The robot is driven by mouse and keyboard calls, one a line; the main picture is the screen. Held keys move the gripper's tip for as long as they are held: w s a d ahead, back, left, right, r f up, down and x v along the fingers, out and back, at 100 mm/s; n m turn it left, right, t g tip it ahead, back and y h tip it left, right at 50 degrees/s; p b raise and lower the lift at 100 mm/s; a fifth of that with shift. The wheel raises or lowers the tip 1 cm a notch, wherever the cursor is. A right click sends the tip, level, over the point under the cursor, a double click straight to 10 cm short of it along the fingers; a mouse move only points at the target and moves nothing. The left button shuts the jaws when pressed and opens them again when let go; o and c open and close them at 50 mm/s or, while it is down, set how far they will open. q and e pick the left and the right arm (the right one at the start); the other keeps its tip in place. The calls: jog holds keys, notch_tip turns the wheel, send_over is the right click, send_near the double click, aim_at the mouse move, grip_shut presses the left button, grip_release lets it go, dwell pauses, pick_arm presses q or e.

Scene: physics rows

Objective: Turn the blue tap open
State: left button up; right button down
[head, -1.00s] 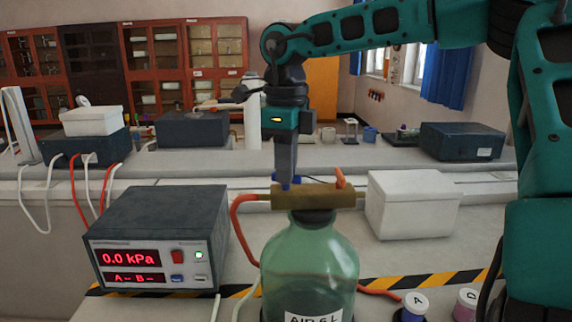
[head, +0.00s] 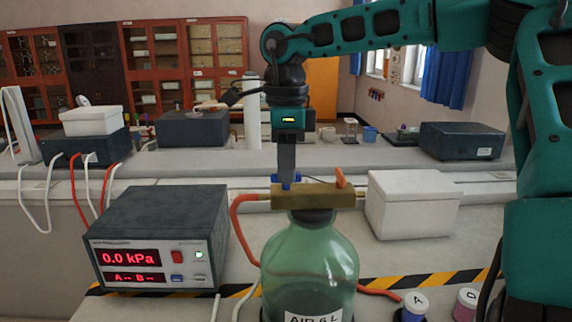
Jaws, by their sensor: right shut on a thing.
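The blue tap (head: 286,187) sits on the left part of the brass block (head: 312,197) on top of a green glass bottle (head: 310,262). My right gripper (head: 287,176) points straight down from above and is shut on the blue tap, hiding most of it. An orange tap (head: 340,178) stands tilted on the right part of the same block. A red tube leaves the block's left end. My left gripper is not in view.
A pressure meter (head: 157,240) reading 0.0 kPa stands at left. A white box (head: 412,204) stands close to the block's right end. Two labelled spools, one marked A (head: 414,306), lie at front right. Striped tape crosses the bench.

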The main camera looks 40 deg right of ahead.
jog(key=c, duration=1.2)
grip_release()
notch_tip(320, 180, up, 13)
jog(key=shift+f, duration=0.1)
